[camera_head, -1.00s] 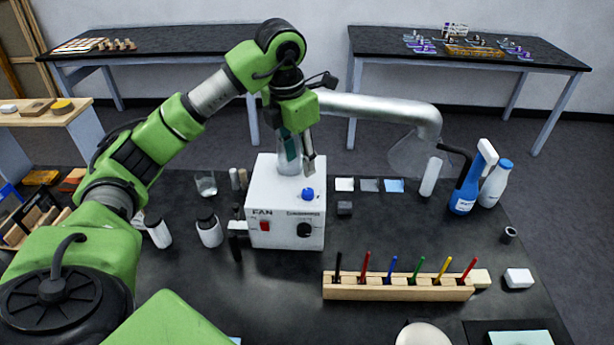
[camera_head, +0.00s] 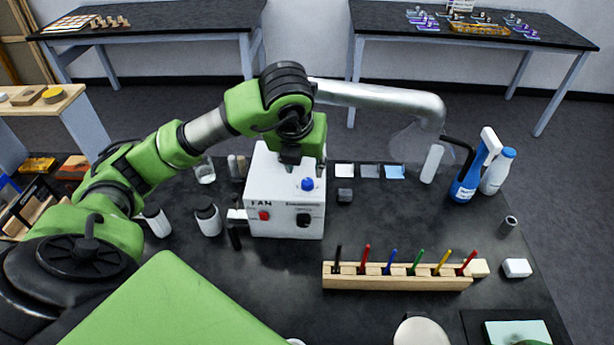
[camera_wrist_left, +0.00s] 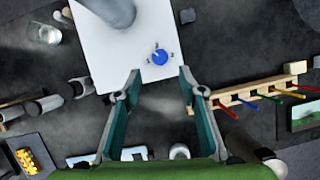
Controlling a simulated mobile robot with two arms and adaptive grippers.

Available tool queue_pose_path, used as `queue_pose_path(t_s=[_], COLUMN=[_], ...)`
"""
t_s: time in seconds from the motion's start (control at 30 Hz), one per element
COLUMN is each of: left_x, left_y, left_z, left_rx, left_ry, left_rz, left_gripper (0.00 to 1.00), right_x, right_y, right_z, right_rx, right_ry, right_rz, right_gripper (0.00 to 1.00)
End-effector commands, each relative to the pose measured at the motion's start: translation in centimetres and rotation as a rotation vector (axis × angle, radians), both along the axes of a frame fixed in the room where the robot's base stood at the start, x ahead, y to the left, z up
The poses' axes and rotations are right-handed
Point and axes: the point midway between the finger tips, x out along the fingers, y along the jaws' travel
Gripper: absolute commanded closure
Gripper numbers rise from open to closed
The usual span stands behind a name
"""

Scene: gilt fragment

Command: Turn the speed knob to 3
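A white box (camera_head: 270,205) marked FAN stands at the table's middle. A blue knob (camera_head: 307,184) sits on its top; in the left wrist view this knob (camera_wrist_left: 160,57) has small marks around it, too small to read, and a light pointer line towards the upper left. A black knob (camera_head: 303,220) and a red switch (camera_head: 264,216) are on the front face. My left gripper (camera_wrist_left: 159,76) is open and empty, pointing down, with the blue knob showing just beyond and between its fingertips, not touched. Its fingers are mostly hidden in the head view. My right gripper is out of view.
A silver duct (camera_head: 380,98) runs right behind the box. A wooden rack (camera_head: 395,282) with coloured sticks lies in front right. Small bottles (camera_head: 208,220) stand left of the box. A blue spray bottle (camera_head: 470,180) stands at the right. The table between box and rack is clear.

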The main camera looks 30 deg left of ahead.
Motion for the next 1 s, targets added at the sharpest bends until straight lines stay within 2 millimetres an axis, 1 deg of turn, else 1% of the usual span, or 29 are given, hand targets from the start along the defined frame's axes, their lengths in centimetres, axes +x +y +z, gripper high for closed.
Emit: queue_pose_path(t_s=[0.03,0.2,0.4,0.6,0.83,0.87,0.9,0.97,1.0], left_x=[0.3,1.5,2.6,2.9,3.0,3.0,3.0,3.0,3.0], left_y=[0.2,0.7,1.0,1.2,1.2,1.2,1.2,1.1,1.2], left_z=[-0.8,-4.0,-6.6,-7.5,-7.6,-7.6,-7.6,-7.6,-7.6], left_rx=[0.000,0.000,0.000,0.001,0.001,0.001,0.001,0.001,0.001], left_ry=[0.009,0.007,0.003,0.000,0.000,0.000,0.000,0.000,0.000], left_rz=[0.002,0.001,-0.001,-0.002,-0.002,-0.002,-0.002,-0.002,-0.002], left_gripper=[0.63,0.63,0.63,0.63,0.63,0.71,0.81,0.97,1.00], right_x=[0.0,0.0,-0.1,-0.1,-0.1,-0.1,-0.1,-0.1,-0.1], right_y=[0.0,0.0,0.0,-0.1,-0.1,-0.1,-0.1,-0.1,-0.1], right_z=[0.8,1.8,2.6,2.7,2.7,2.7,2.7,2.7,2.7], right_rx=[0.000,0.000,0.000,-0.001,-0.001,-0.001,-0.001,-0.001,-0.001], right_ry=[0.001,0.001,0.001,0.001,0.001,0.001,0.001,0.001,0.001], right_rz=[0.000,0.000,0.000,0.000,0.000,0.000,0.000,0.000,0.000], right_gripper=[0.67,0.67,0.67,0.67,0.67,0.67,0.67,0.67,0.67])
